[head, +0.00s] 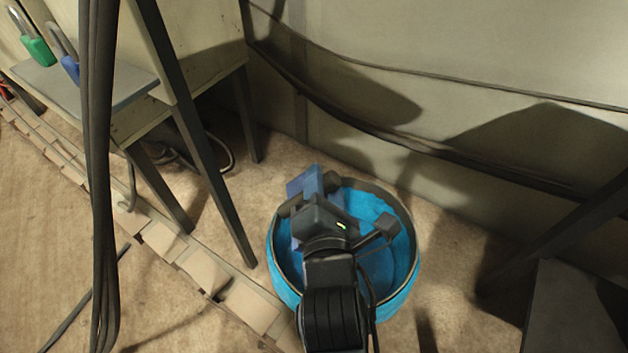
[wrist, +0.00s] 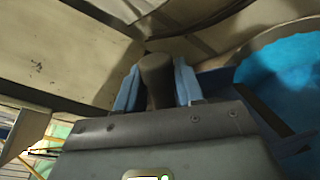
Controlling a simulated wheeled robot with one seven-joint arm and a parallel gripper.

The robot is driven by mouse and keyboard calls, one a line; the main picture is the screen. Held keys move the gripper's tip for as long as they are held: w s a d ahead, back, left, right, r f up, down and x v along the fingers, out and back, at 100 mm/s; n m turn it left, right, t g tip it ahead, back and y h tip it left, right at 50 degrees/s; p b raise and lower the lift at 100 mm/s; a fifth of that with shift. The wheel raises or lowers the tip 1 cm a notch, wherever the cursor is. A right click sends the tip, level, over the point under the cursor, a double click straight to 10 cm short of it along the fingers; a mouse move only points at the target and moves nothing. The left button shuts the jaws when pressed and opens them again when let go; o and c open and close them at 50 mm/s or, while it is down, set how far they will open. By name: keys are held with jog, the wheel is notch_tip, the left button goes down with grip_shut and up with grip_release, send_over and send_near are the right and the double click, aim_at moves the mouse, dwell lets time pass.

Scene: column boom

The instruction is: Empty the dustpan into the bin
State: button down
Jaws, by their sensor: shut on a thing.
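The bin (head: 400,297) is a round bright blue tub with a dark rim, upright on the floor in the head view. Its blue also fills the right of the wrist view (wrist: 285,72). My gripper (head: 311,196) is over the bin's left and far part. In the wrist view its two fingers are shut on a dark, rounded handle (wrist: 157,78). A darker blue flat piece, seemingly the dustpan (head: 313,182), shows beyond my gripper at the bin's far left rim. My gripper hides much of it. I cannot see any debris or tell the pan's tilt.
A metal stand with dark legs (head: 215,185) and a shelf holding green (head: 38,51) and blue padlocks is at left. Dark cables (head: 97,180) hang in front of it. A wall with a sagging cable (head: 400,131) is behind the bin. A dark slanted beam (head: 560,240) is at right.

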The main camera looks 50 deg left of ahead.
jog(key=shift+w+d+f+b, duration=0.1)
jog(key=shift+w+f+b, duration=0.1)
jog(key=shift+f+b, duration=0.45)
jog(key=shift+w+f, duration=0.1)
jog(key=shift+f, duration=0.15)
jog(key=shift+w+d+r+m+p, duration=0.3)
jog(key=shift+m+p, duration=0.1)
jog(key=shift+p, duration=0.7)
jog(key=shift+w+d+f+m+g+b, duration=0.15)
jog(key=shift+w+d+m+b, duration=0.1)
jog(key=shift+w+d+m, duration=0.35)
jog(key=shift+w+d+f+m+g+b, duration=0.15)
jog(key=shift+w+d+m+b, duration=0.2)
jog(key=shift+w, duration=0.45)
jog(key=shift+r, duration=0.15)
